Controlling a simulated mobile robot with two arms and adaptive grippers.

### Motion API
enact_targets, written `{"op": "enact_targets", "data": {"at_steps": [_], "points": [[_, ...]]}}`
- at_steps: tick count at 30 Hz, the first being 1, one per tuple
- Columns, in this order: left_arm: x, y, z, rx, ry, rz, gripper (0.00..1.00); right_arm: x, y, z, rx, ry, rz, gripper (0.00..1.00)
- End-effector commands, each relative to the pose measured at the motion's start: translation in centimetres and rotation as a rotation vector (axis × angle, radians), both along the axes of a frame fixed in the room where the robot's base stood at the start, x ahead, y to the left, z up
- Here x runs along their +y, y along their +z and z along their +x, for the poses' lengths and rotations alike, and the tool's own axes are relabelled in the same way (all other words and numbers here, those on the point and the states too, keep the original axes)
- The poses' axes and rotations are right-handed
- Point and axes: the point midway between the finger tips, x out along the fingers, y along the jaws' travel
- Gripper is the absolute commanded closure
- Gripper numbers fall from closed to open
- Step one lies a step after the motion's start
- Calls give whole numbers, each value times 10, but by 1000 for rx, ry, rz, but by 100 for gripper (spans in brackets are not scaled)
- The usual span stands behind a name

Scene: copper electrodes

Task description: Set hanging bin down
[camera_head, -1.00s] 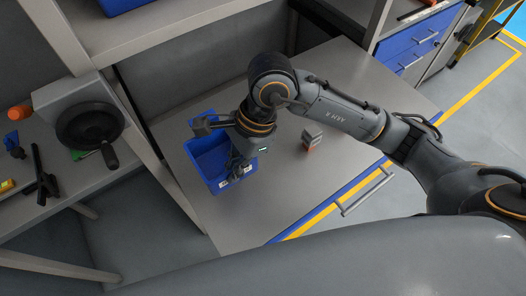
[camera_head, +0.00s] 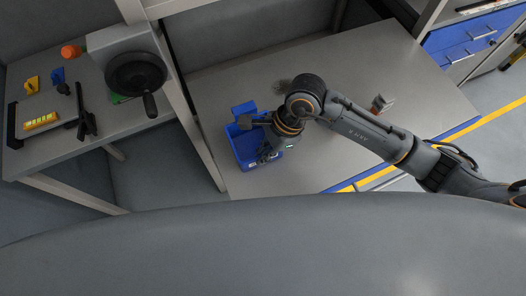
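The blue hanging bin (camera_head: 241,148) is at the left part of the grey worktable (camera_head: 350,65), below the uprights of a frame. It looks upright, with its open top facing me. My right arm comes in from the right, and my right gripper (camera_head: 266,152) is at the bin's right side, overlapping its rim. My own wrist hides part of the bin and the fingers, so I cannot tell whether they are closed on the wall. Whether the bin's base touches the table is also unclear. My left gripper is not in view.
A small grey and orange block (camera_head: 382,103) stands on the table, right of my arm. On the left, a side bench (camera_head: 30,160) carries a machine with a black handwheel (camera_head: 136,72) and hand tools. The table's middle and back are mostly clear.

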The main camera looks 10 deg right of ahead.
Motion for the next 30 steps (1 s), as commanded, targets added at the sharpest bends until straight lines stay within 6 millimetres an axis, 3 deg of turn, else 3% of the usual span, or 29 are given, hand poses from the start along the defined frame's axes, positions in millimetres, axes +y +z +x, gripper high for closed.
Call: {"op": "enact_targets", "data": {"at_steps": [3, 7, 20, 30], "points": [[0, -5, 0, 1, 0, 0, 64, 0, -4, 0, -1, 1, 0, 100], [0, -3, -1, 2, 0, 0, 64, 0, -2, 0, 1, 0, 0, 72], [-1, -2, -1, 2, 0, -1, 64, -2, 5, 2, -2, -1, 1, 72], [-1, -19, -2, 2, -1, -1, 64, -28, 68, 10, -7, 0, 0, 72]]}}
